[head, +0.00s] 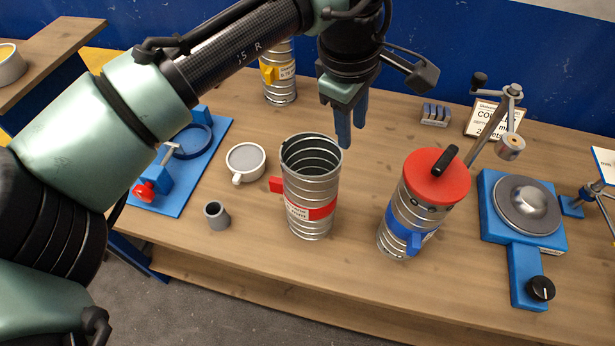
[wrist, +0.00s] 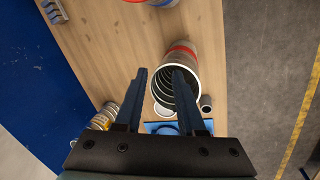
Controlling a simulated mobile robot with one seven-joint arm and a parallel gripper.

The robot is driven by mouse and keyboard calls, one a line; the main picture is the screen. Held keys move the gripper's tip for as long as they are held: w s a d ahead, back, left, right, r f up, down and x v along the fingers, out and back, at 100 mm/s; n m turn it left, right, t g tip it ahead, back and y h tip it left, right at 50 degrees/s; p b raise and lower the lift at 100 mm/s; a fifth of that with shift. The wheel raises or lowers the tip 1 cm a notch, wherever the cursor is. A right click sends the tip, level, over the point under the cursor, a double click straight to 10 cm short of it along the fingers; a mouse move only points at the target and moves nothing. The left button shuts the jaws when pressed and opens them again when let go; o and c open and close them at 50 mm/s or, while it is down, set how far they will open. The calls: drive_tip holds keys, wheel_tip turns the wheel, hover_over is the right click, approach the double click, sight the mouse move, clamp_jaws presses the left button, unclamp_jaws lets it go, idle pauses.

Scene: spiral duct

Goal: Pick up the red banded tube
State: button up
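The red banded tube (head: 323,212) is a ribbed metal cylinder with a red band, a red side tab and a white label. It stands upright on the workbench with its open mouth up. My gripper (head: 351,136) is above the bench, beside and behind the tube's rim at the upper right, pointing down. Its blue fingers are apart with nothing between them. In the wrist view the tube (wrist: 188,52) shows its dark open mouth, and one finger of my gripper (wrist: 160,71) overlaps that mouth in the picture. I cannot tell the exact height between them.
A blue-banded tube with a red lid (head: 437,178) stands to the right. A yellow-tabbed tube (head: 280,88) stands behind. A blue-based fixture (head: 525,255) is at right. Bare wood lies between the tubes.

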drive_tip(key=a+n, duration=0.1)
drive_tip(key=a, duration=0.1)
drive_tip(key=s+a+f+n+g+y, duration=0.1)
drive_tip(key=a, duration=0.2)
drive_tip(key=a+f+n, duration=0.1)
drive_tip(key=a+n, duration=0.1)
drive_tip(key=a, duration=0.1)
drive_tip(key=shift+s+a+g+y, duration=0.15)
drive_tip(key=shift+s+g+y, duration=0.15)
drive_tip(key=shift+s+g, duration=0.1)
drive_tip(key=p, duration=0.2)
hover_over(300, 201)
wheel_tip(300, 201, down, 7)
drive_tip(key=shift+w+f+p, duration=0.1)
drive_tip(key=shift+f+p, duration=1.1)
drive_tip(key=shift+f, duration=1.4)
drive_tip(key=shift+c, duration=0.3)
clamp_jaws()
drive_tip(key=shift+r, duration=0.1)
